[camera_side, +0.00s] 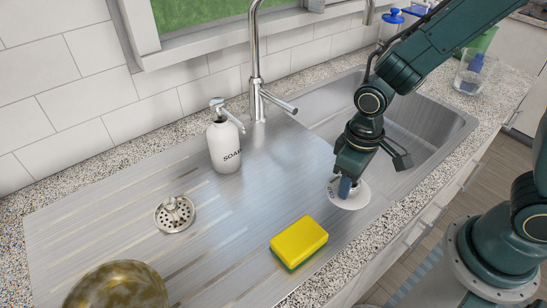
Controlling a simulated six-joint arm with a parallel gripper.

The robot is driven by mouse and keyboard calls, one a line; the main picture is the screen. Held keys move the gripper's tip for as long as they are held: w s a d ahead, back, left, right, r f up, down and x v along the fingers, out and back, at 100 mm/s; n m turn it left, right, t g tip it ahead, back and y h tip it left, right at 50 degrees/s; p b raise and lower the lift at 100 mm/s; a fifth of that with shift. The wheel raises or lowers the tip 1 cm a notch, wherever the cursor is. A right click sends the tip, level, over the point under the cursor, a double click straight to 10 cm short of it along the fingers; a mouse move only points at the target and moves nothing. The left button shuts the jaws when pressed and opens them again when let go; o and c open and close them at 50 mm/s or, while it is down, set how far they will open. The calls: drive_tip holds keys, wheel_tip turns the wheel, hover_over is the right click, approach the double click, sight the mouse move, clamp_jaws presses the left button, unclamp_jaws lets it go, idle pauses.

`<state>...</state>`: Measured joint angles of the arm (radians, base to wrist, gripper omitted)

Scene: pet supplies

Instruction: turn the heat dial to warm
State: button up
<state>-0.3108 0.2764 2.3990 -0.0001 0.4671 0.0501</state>
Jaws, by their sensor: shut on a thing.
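The heat dial (357,196) is a round white disc with small dark lettering on its left side, on the steel surface just left of the sink basin's near end. My gripper (345,187) points down over it and is shut on the dial's raised middle. My fingers hide most of the knob and part of the face, so I cannot read which mark it points to.
A yellow and green sponge (299,241) lies left of the dial. A white soap bottle (223,142) and a chrome tap (257,80) stand behind. A drain strainer (175,213) and a mottled brown round thing (118,286) are at left. The sink basin (425,125) opens at right.

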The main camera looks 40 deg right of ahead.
drive_tip(key=o, duration=1)
drive_tip(key=shift+c, duration=0.2)
drive_tip(key=shift+r, duration=0.15)
wheel_tip(320, 180, up, 14)
drive_tip(key=shift+f, duration=0.2)
drive_tip(key=shift+r, duration=0.1)
